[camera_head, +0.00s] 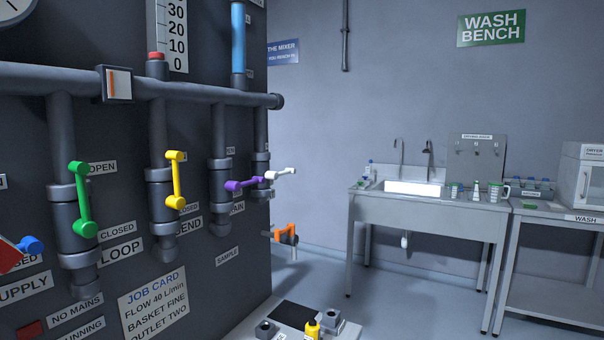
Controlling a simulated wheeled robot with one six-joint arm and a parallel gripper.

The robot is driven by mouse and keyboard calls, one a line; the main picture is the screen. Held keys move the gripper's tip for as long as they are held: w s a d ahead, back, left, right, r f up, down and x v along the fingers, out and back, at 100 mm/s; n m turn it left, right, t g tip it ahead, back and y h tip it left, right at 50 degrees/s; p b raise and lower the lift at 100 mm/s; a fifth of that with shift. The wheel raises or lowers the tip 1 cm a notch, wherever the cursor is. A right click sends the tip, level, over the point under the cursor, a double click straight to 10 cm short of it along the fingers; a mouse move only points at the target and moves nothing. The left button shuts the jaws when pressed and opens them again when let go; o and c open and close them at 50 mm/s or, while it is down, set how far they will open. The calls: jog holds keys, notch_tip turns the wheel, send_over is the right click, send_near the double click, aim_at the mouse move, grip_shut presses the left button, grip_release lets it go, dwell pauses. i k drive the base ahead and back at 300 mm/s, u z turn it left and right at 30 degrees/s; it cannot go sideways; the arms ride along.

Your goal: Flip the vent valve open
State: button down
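No label that I can read says VENT, so I cannot tell for sure which handle is the vent valve. On the dark panel, a green lever (82,200) stands near upright above a LOOP label, and a yellow lever (175,180) stands upright beside a label ending in END. A purple lever (245,185) lies nearly level by a label ending in AIN. A white lever (281,174) at the panel's far right edge also lies nearly level; no label for it is readable. A blue lever (30,245) shows at the left. My gripper is not in view.
An orange handle (286,231) sticks out low at the panel's right edge, near a SAMPLE label (228,257). A horizontal pipe (200,92) runs above the levers. A steel sink bench (425,205) stands at the back right. The floor before it is clear.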

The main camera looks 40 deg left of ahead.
aim_at(269, 175)
jog(key=u, duration=0.65)
jog(key=i, duration=1)
jog(key=u, duration=0.9)
